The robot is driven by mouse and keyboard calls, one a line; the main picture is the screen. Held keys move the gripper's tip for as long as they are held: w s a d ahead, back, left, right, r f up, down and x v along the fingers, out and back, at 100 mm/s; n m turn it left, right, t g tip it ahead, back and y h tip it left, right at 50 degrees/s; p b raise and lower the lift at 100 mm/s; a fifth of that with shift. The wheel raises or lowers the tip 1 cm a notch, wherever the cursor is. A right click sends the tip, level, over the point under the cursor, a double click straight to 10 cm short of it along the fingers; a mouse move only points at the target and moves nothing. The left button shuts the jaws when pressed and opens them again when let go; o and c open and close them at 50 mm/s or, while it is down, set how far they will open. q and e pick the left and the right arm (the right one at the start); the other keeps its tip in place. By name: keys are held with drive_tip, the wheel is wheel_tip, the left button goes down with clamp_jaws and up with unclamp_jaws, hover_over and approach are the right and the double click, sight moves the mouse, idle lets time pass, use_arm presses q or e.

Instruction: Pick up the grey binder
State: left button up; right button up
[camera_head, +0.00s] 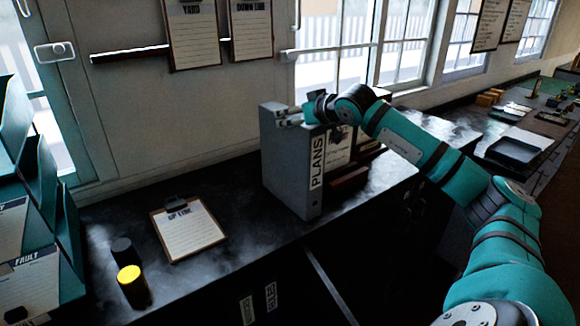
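The grey binder (285,165) stands upright on the dark counter, with a white spine label reading PLANS. My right gripper (286,117) is at the top of the binder, reaching in from the right with its fingers pointing left. Its two fingers show apart with a gap between them, so it looks open. I cannot tell whether the fingers touch the binder. My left gripper is out of view.
A clipboard (188,232) lies on the counter left of the binder. A yellow-topped cylinder (131,285) and a dark cylinder (123,250) stand near a teal rack (45,190). A dark reddish object (349,179) sits right of the binder. A black tray (515,152) is farther right.

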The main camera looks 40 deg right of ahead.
drive_tip(key=c, duration=1.1)
clamp_jaws()
drive_tip(key=shift+r, duration=0.1)
